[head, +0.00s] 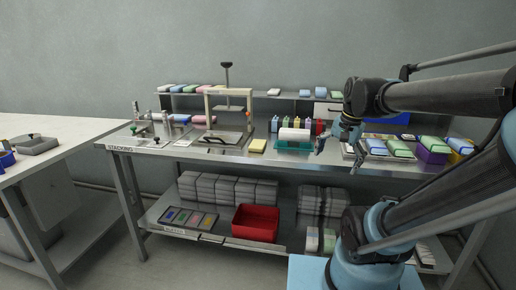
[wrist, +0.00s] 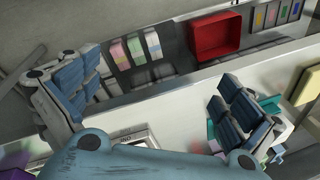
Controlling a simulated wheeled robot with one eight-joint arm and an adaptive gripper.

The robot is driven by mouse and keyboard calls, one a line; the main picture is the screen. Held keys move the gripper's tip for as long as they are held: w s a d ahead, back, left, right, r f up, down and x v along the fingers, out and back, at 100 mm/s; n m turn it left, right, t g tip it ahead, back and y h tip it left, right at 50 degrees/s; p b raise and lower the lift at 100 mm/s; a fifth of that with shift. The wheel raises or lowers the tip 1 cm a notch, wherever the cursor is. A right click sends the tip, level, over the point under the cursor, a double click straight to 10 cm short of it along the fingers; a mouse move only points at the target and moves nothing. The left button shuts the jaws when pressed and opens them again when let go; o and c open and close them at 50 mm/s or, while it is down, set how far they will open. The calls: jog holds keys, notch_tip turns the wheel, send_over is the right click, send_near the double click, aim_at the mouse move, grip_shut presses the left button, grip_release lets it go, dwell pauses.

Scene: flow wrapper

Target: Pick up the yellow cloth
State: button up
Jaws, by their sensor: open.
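The yellow cloth (head: 257,146) lies flat and folded on the steel bench top, left of the teal tray (head: 290,146). A pale yellow shape, likely the same cloth (wrist: 306,88), is cut off by the right edge of the wrist view. My gripper (head: 338,150) is over the bench, to the right of the tray and well apart from the cloth. In the wrist view its two blue-grey fingers (wrist: 155,88) are spread wide with nothing between them. The right finger is nearest the cloth's side of that view.
A white roll (head: 295,134) lies on the teal tray, with several coloured bottles behind. A press frame (head: 229,108) stands left of the cloth. My arm covers part of the bench's right side. A red bin (head: 256,223) is on the lower shelf. Bench front by the cloth is clear.

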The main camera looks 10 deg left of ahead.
jog(key=w+a+r+m+y, duration=0.1)
jog(key=w+a+r+m, duration=0.5)
jog(key=w+a+r, duration=0.3)
jog(key=m+g+y, duration=0.2)
jog(key=m, duration=0.4)
send_near(258, 143)
jog(key=x, duration=0.3)
jog(key=shift+d, duration=0.1)
jog(key=shift+s+x, duration=0.2)
jog(key=shift+x, duration=2.6)
jog(key=c, duration=0.7)
